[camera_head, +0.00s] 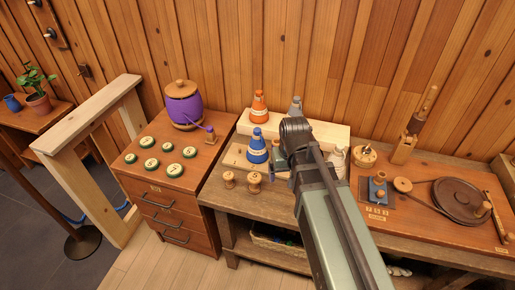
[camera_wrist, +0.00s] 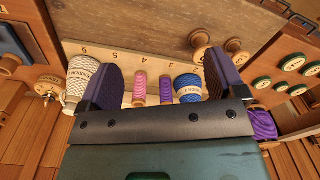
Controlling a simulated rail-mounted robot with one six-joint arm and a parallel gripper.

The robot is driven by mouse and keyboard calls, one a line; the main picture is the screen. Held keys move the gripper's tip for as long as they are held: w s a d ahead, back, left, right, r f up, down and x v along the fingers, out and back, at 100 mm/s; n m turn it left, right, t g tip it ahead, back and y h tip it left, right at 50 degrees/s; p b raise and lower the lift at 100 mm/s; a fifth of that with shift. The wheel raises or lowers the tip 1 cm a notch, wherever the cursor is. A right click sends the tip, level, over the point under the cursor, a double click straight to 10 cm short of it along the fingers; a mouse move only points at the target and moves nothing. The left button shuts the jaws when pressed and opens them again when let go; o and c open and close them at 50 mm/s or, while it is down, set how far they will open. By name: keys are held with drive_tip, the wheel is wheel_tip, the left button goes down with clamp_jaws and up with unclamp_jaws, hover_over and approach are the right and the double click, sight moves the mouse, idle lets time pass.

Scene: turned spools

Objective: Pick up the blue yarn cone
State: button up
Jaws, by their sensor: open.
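The blue yarn cone (camera_head: 257,147) stands upright with a white label band on a pale wooden rack, left of my arm in the head view. In the wrist view the blue cone (camera_wrist: 189,88) shows beyond my gripper, beside the right finger. My gripper (camera_wrist: 160,75) is open, its two dark fingers spread wide, with no object held. A pink spool (camera_wrist: 139,88) and a purple spool (camera_wrist: 166,88) also show in the gap between the fingers. In the head view my arm hides part of the rack and the fingertips.
An orange cone (camera_head: 259,103) and a grey cone (camera_head: 296,105) stand behind on a raised step. A white cone (camera_head: 336,158) stands right of my arm. Two small wooden spools (camera_head: 241,181) stand at the front.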

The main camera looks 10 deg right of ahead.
sight(257, 134)
drive_tip(key=w+a+r+n+t+y, duration=0.1)
drive_tip(key=w+a+n+t, duration=0.1)
drive_tip(key=w, duration=1)
drive_tip(key=w+a+r+n+t, duration=0.1)
drive_tip(key=w+a+n+t, duration=0.1)
drive_tip(key=w, duration=1)
drive_tip(key=b+x, duration=0.6)
drive_tip(key=x, duration=0.1)
drive_tip(key=b+x, duration=0.4)
drive_tip(key=shift+s+a+f, duration=0.25)
drive_tip(key=shift+a+f, duration=0.05)
drive_tip(key=shift+a, duration=0.15)
drive_tip(key=shift+s+r, duration=0.1)
drive_tip(key=shift+r, duration=0.15)
drive_tip(key=c, duration=1.6)
drive_tip(key=shift+r, duration=0.1)
